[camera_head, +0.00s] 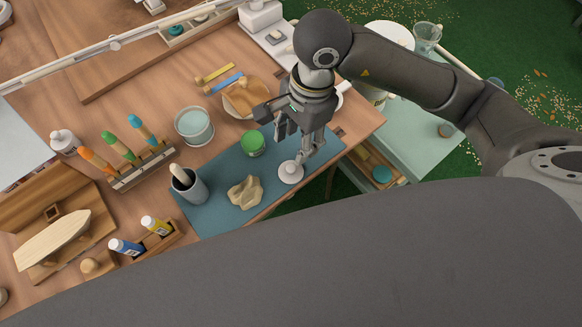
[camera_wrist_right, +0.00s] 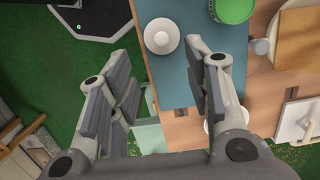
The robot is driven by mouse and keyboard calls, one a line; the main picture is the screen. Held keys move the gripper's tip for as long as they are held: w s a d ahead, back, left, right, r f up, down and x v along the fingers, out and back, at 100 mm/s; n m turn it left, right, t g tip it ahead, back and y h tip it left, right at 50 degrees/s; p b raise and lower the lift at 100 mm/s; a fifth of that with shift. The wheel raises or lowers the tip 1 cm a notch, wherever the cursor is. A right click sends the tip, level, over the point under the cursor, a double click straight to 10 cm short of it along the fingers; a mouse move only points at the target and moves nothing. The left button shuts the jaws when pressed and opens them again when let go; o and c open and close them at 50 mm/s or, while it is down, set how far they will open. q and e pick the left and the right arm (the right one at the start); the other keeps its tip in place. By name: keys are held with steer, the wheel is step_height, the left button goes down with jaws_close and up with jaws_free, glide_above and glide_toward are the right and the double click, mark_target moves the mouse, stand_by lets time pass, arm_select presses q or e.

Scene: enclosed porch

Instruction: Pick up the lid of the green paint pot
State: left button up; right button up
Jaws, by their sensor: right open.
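The green paint pot (camera_head: 252,143) stands on the blue-grey mat, its round green top showing; part of it also shows at the top edge of the wrist view (camera_wrist_right: 233,8). A white round lid with a knob (camera_head: 291,171) lies on the mat beside the pot, near the table's front edge. In the wrist view the lid (camera_wrist_right: 161,36) shows whole, ahead of and between the finger lines. My right gripper (camera_head: 299,150) is open and empty, pointing down above the lid and to the right of the pot. My left gripper is not in view.
The mat (camera_head: 218,207) also holds a crumpled tan cloth (camera_head: 245,192) and a dark cup (camera_head: 188,186). A glass jar (camera_head: 194,126) and a wooden palette-like board (camera_head: 250,97) stand behind. A lower greenish table (camera_head: 420,140) is at right.

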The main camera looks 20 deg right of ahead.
glide_above(291, 167)
steer(key=d, duration=0.1)
steer(key=f, duration=0.5)
steer(key=shift+w+d, duration=0.1)
steer(key=shift+d, duration=0.1)
steer(key=shift+h, duration=0.3)
steer(key=f, duration=0.2)
steer(key=a+f+p, duration=0.1)
steer(key=f, duration=0.1)
steer(key=shift+a+f+p, duration=0.1)
steer(key=shift+f+p, duration=0.2)
steer(key=shift+f, duration=0.55)
steer(key=c, duration=0.8)
